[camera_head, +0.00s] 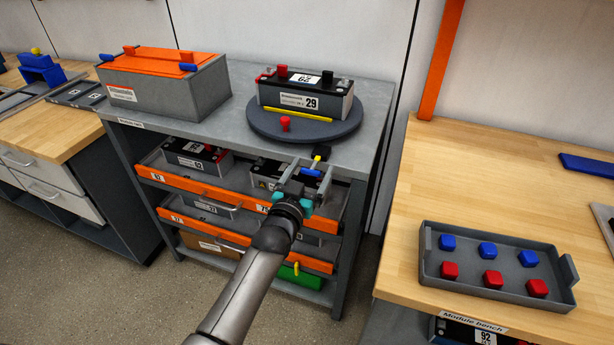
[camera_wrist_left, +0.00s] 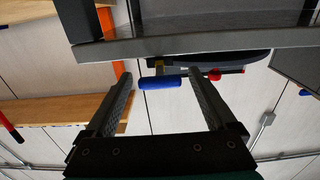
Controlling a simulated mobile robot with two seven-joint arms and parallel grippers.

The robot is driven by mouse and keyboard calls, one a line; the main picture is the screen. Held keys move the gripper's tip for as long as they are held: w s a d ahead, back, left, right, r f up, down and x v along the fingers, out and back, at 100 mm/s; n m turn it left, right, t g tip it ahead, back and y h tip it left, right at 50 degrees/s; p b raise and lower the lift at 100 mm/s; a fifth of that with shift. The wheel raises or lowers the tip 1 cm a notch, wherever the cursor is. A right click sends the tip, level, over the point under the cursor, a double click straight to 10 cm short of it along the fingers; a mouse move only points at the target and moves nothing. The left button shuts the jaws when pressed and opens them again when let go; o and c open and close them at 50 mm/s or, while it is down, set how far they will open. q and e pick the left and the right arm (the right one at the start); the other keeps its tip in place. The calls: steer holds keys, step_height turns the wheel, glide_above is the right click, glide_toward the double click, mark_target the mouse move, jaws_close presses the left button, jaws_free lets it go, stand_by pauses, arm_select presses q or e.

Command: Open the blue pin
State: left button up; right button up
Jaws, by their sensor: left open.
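The blue pin (camera_head: 311,173) is a small blue bar at the front edge of the grey table (camera_head: 228,122), beside a small black and yellow fitting (camera_head: 319,155). In the left wrist view the blue pin (camera_wrist_left: 160,82) lies crosswise between my two finger tips. My left gripper (camera_head: 306,172) is open around it, with a gap to the finger on at least one side; whether either finger touches it I cannot tell. The left gripper also shows in the wrist view (camera_wrist_left: 163,88). My right gripper is not in view.
A battery (camera_head: 305,96) stands on a dark round turntable (camera_head: 270,125) with a red knob (camera_head: 285,123). An orange-lidded box (camera_head: 165,82) is left of it. Orange-fronted drawers (camera_head: 215,192) stick out below. A wooden bench (camera_head: 480,180) with a tray (camera_head: 497,290) is at right.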

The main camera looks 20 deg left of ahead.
arm_select(q)
steer(key=shift+s, duration=0.6)
steer(key=s+p, duration=0.3)
steer(key=s, duration=1.1)
steer(key=shift+a, duration=0.3)
steer(key=s+d+f+m+g, duration=0.1)
steer(key=s+f+g, duration=0.4)
steer(key=f, duration=0.8)
steer(key=s+d+f+g, duration=0.1)
steer(key=s+f+g, duration=0.35)
steer(key=f, duration=0.85)
steer(key=s+a+f+g, duration=0.1)
steer(key=s+f+g, duration=0.1)
steer(key=s+f, duration=0.3)
steer(key=s+a+f+g, duration=0.1)
steer(key=s+f+g, duration=0.2)
steer(key=s, duration=1)
steer(key=s+a+f+m+g, duration=0.1)
steer(key=s+f+g, duration=0.1)
steer(key=s+f, duration=0.5)
steer(key=s, duration=0.3)
steer(key=shift+y, duration=0.3)
